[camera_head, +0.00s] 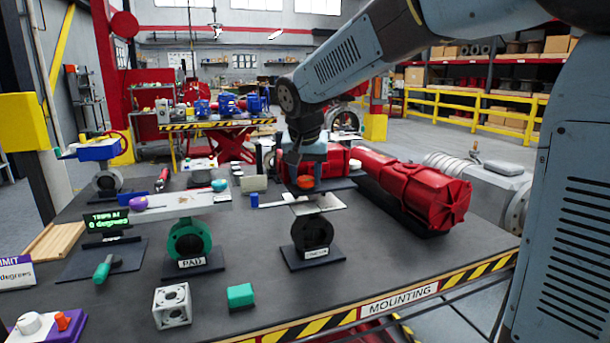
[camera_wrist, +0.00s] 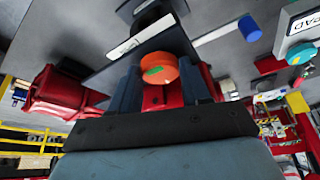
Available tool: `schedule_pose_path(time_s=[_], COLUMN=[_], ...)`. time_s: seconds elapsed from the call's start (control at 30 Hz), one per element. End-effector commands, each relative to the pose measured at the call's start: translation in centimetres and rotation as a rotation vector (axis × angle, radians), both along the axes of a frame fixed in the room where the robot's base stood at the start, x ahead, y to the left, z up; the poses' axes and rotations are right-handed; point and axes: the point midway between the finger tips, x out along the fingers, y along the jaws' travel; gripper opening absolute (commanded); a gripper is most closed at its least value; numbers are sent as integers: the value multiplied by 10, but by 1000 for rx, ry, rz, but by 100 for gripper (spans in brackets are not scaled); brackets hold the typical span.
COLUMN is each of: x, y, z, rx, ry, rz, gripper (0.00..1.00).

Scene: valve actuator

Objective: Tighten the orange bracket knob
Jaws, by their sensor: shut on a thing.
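The orange bracket knob (camera_head: 305,182) sits on the light metal bracket plate (camera_head: 325,203) above a black valve body (camera_head: 312,232) near the middle of the table. In the wrist view the orange knob (camera_wrist: 159,68) shows between my two dark fingers, with a green mark on its face. My gripper (camera_head: 305,178) reaches down over the bracket from above and is shut on the knob. In the wrist view my gripper (camera_wrist: 158,84) has one finger on each side of the knob. The bracket plate (camera_wrist: 140,40) runs just beyond the knob.
A red actuator (camera_head: 410,186) lies close on the right. A blue-ended cylinder (camera_head: 255,200) is at the bracket's left. The green PAD valve (camera_head: 190,240) stands to the left. A white cube (camera_head: 172,305) and green block (camera_head: 240,295) lie in front. The table's front right is clear.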

Motion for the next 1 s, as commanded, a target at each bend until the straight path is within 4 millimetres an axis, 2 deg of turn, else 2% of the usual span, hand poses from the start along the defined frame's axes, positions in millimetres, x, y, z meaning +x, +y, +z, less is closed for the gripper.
schedule_pose_path(time_s=[0.1,0.13,0.37,0.73,0.87,1.0], x=[0,0,0,-2,-8,-18], y=[0,0,0,1,1,3], z=[0,0,0,6,21,46], rx=[0,0,1,1,1,2], ry=[1,1,0,-2,-3,-4], rz=[0,0,1,2,2,1], gripper=[16,49,71,72,72,72])
